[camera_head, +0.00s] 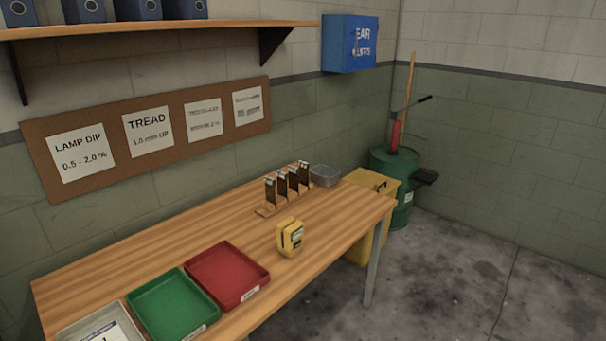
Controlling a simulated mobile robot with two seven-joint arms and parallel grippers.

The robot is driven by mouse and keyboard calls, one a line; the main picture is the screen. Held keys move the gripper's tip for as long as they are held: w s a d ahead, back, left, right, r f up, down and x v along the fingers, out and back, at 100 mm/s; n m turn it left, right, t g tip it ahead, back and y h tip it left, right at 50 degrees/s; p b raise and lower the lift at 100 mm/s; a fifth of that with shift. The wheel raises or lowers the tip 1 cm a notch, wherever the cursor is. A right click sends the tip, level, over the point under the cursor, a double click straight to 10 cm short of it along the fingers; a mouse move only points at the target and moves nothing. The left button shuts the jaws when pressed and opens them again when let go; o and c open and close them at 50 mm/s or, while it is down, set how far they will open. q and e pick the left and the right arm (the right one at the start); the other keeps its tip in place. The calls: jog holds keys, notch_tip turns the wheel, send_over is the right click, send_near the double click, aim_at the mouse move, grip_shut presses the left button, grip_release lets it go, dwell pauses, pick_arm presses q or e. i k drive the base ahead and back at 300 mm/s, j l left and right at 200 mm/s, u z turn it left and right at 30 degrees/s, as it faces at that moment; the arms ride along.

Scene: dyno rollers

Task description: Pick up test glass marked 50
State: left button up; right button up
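Several dark upright test glasses (282,185) with pale labels at their tops stand in a row in a wooden rack (265,212) near the far end of the table. The labels are too small to read, so I cannot tell which glass is marked 50. The glasses partly overlap one another in this view. Neither of my grippers is in view.
A yellow handheld device (290,237) stands on the wooden table (140,257) in front of the rack. A grey bin (324,175) is behind it. A red tray (252,293), a green tray (200,331) and a grey tray (78,328) line the near side. The table's middle is clear.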

aim_at(304, 167)
jog(key=z, duration=1.2)
jog(key=i+z, duration=0.15)
jog(key=i, duration=4.05)
jog(key=i+u, duration=0.15)
jog(key=u, duration=0.25)
jog(key=i+l+u, duration=0.1)
jog(key=u, duration=0.3)
jog(key=i+l+u, duration=0.1)
jog(key=u, duration=1.8)
jog(key=i+l, duration=0.05)
